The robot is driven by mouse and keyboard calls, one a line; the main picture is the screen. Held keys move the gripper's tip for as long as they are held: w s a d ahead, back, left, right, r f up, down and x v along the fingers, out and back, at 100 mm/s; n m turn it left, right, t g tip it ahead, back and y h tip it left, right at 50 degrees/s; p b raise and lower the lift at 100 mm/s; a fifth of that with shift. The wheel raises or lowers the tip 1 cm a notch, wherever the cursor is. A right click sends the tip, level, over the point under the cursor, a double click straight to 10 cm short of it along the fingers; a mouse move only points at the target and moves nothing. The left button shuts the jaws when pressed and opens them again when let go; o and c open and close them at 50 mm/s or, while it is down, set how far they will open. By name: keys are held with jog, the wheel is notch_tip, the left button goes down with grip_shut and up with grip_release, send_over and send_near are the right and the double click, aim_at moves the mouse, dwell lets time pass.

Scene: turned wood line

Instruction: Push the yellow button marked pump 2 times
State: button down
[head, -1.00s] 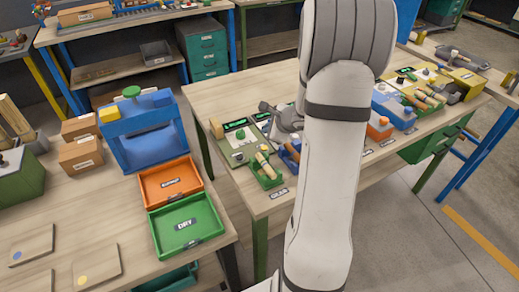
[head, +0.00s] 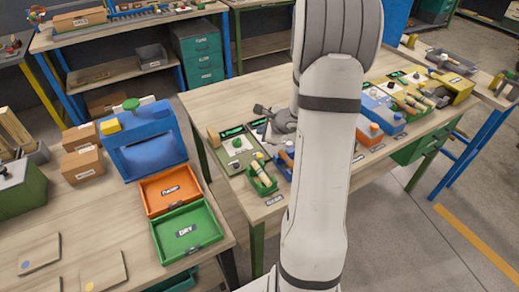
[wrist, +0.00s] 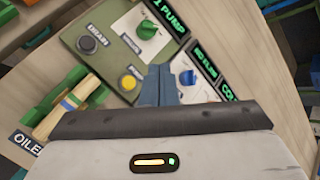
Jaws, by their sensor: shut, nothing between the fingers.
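The olive green panel (wrist: 105,62) shows in the wrist view, with a yellow button (wrist: 127,83) near its lower edge. The button's label is partly visible and too blurred to read surely. My gripper (wrist: 158,72) is shut and empty. In the picture its fingertips are just right of the yellow button; I cannot tell their height above the panel. A dark button (wrist: 87,43) and a green knob (wrist: 147,30) are on the same panel, beside a display reading "1 PUMP" (wrist: 169,17). In the head view my gripper (head: 262,112) is over the workbench's left part.
A second panel with a blue knob (wrist: 187,77) lies just right of my fingers. A green holder with wooden-handled tools (head: 261,178) stands at the bench's front edge. More coloured stations, including a blue one (head: 383,122), stand farther right.

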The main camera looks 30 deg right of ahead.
dwell(0.4)
jog(key=b, duration=0.5)
send_over(262, 157)
notch_tip(262, 157, down, 7)
jog(key=shift+f, duration=0.15)
jog(key=shift+f+b, duration=0.75)
jog(key=shift+b, duration=0.25)
dwell(1.0)
jog(key=shift+f+b, duration=0.4)
jog(key=shift+b, duration=0.3)
jog(key=shift+f+b, duration=0.35)
jog(key=shift+b, duration=0.2)
dwell(0.4)
jog(key=shift+r, duration=0.1)
jog(key=shift+r+p, duration=0.4)
jog(key=shift+r, duration=0.3)
